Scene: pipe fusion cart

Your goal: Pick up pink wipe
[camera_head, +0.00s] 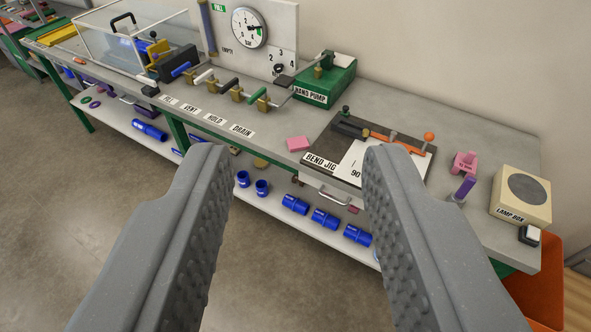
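A small flat pink wipe (299,143) lies on the grey bench top (410,100), near its front edge, just left of the bend jig. My gripper (295,165) is open, with one grey finger on each side of the picture and nothing between them. It is in front of the bench, apart from the wipe. From this view, the wipe appears in the gap between the two fingertips, farther away.
The bend jig (326,160) has an orange-tipped lever. Right of it stand a pink block (465,163), a purple item (464,187) and the lamp box (520,195). A green hand pump (325,82) and valve row stand behind. Blue sleeves (295,204) lie on the lower shelf.

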